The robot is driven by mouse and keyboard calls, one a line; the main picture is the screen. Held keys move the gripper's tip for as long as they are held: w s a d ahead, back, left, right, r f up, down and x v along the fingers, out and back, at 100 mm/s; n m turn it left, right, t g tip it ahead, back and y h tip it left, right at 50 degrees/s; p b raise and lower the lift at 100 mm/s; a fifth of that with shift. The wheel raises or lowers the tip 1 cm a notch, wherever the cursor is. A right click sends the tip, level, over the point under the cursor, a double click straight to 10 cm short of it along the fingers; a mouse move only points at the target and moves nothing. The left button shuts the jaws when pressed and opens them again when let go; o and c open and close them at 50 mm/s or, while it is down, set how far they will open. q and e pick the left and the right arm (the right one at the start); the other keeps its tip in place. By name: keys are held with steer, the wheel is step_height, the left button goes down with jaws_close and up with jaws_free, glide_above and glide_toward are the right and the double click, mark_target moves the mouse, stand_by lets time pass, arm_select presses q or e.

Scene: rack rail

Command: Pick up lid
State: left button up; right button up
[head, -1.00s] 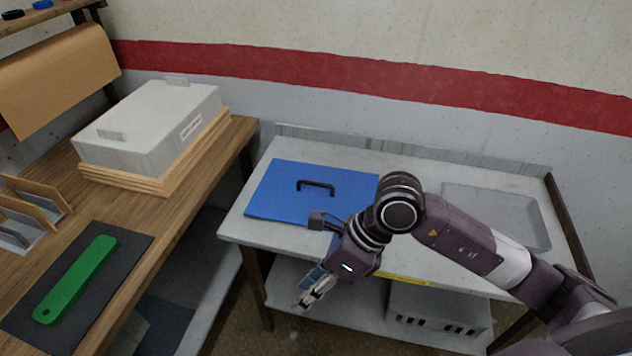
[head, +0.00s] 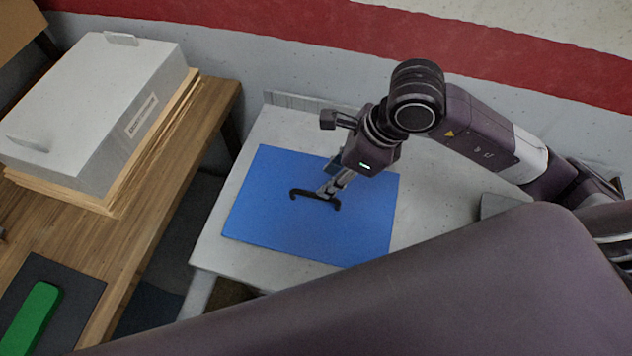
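The lid is a flat blue panel (head: 270,215) with a black bar handle (head: 302,194) in its middle. It lies on the light grey table. My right gripper (head: 327,193) comes down from the upper right, with its fingertips at the handle's bar. The fingers look close together, but I cannot tell whether they are closed on the bar or only beside it. My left gripper is not in view.
A wooden bench at left carries a grey box (head: 90,100) on wooden boards (head: 150,150). A green bar (head: 30,318) lies on a dark mat (head: 75,285). A wall with a red stripe stands behind. My own arm link covers the lower right.

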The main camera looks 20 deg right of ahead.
mark_target(315, 194)
steer(key=shift+s+a+f+p, duration=0.2)
steer(key=shift+a+f, duration=0.2)
steer(key=shift+f, duration=0.2)
steer(key=shift+s+a+f+p, duration=0.15)
steer(key=shift+a+f, duration=0.2)
steer(key=shift+f, duration=0.2)
steer(key=p+x, duration=0.1)
steer(key=x, duration=0.2)
steer(key=shift+w+a+f, duration=0.15)
steer(key=shift+a+f, duration=0.1)
steer(key=shift+f, duration=0.05)
steer(key=shift+w+a+f, duration=0.1)
steer(key=shift+f, duration=0.35)
steer(key=c, duration=0.7)
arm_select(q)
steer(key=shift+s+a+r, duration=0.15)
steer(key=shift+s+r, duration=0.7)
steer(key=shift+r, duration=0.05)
arm_select(e)
jaws_close()
